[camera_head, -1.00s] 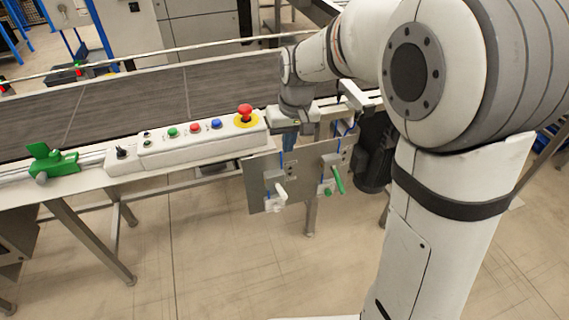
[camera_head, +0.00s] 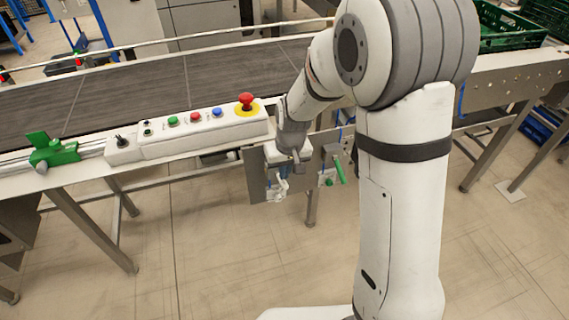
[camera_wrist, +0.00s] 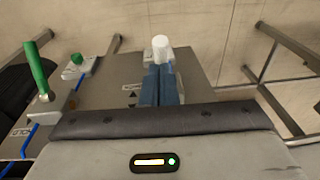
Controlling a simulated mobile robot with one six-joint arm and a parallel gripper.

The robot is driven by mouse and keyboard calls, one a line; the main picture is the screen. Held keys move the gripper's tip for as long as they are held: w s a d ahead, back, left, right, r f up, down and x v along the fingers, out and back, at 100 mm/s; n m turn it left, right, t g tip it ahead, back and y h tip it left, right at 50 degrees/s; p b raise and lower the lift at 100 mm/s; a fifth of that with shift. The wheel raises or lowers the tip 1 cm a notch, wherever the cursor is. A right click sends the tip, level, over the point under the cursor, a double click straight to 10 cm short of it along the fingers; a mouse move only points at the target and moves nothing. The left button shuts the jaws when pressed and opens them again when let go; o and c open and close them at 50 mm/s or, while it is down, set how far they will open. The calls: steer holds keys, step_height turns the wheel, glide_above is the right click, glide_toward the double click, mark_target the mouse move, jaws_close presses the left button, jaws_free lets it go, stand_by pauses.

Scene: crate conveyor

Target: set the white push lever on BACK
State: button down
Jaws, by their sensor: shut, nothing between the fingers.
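The white push lever (camera_wrist: 161,48) shows in the wrist view, its rounded white end just beyond my fingertips. My gripper (camera_wrist: 162,72) has its two blue fingers closed together, pointing at the lever's base. Whether they touch the lever I cannot tell. In the head view my gripper (camera_head: 284,172) is in front of the grey metal plate (camera_head: 257,180) below the conveyor edge, and it hides most of the white lever. The lever's setting cannot be read, as the label beside it is partly covered and too small.
A green lever (camera_wrist: 36,70) stands left of the white one in the wrist view, and right of it in the head view (camera_head: 340,172). A white button box (camera_head: 195,135) with a red emergency stop (camera_head: 246,102) lies along the conveyor (camera_head: 150,90). Floor before the plate is clear.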

steer(key=shift+a, duration=0.15)
steer(key=shift+s+d+f+b, duration=0.1)
steer(key=shift+d+f+b, duration=0.2)
steer(key=shift+b, duration=0.4)
steer(key=shift+s+r+t, duration=0.1)
steer(key=shift+t, duration=0.2)
